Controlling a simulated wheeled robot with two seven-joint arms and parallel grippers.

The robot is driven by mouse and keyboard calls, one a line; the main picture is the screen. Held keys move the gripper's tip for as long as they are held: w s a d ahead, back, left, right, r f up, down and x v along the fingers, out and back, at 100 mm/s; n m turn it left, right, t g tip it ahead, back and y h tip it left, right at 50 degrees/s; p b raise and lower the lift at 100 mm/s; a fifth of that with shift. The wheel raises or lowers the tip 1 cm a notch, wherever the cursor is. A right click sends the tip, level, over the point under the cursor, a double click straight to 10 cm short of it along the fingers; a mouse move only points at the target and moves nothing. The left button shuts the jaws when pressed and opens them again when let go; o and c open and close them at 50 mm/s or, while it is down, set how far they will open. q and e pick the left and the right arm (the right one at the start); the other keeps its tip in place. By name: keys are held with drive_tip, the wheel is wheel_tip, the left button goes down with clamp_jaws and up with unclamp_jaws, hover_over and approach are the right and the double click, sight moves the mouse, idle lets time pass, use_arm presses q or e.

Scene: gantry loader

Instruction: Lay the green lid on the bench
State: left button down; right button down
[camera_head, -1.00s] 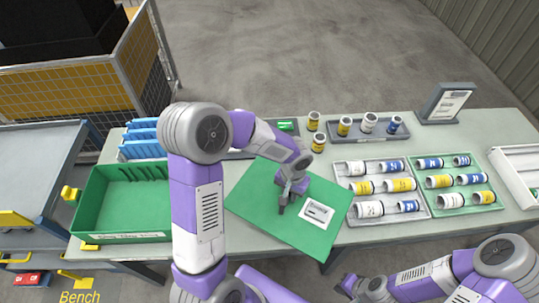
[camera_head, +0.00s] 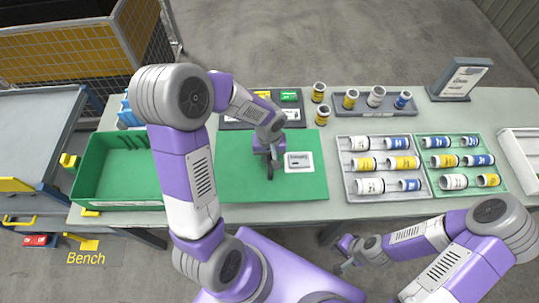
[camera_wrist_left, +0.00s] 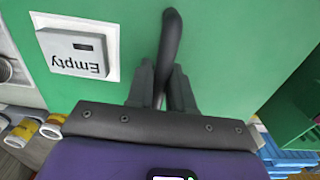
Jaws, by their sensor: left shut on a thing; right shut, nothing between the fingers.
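The green lid (camera_head: 310,183) is a flat square panel with a white label plate on it. In the head view it is over the middle of the bench (camera_head: 350,125), squared up with the front edge. It also fills much of the left wrist view (camera_wrist_left: 230,40), where the label reads "Empty". My left gripper (camera_head: 271,172) is shut on the lid's dark handle (camera_wrist_left: 170,40). I cannot tell whether the lid touches the bench. My right gripper (camera_head: 345,262) is shut and empty, low in front of the bench.
A green crate (camera_head: 120,202) stands left of the lid. A grey tray (camera_head: 350,196) and a green tray (camera_head: 423,190) with several labelled bottles lie to the right. Behind are a dark tray (camera_head: 240,124), several standing bottles and a display stand (camera_head: 462,80).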

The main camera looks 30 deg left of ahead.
use_arm(q)
wheel_tip(320, 180, down, 4)
drive_tip(key=shift+r+b, duration=0.15)
drive_tip(key=shift+b, duration=1)
wheel_tip(320, 180, down, 3)
drive_tip(key=b, duration=0.3)
drive_tip(key=shift+w+r, duration=0.1)
drive_tip(key=shift+r, duration=0.05)
drive_tip(key=shift+d+b, duration=0.1)
drive_tip(key=shift+b, duration=0.3)
idle(0.6)
idle(0.4)
drive_tip(key=shift+f+b, duration=0.5)
drive_tip(key=shift+b, duration=0.05)
drive_tip(key=c, duration=0.9)
unclamp_jaws()
drive_tip(key=shift+r+p, duration=1.05)
drive_tip(key=shift+r, duration=2.8)
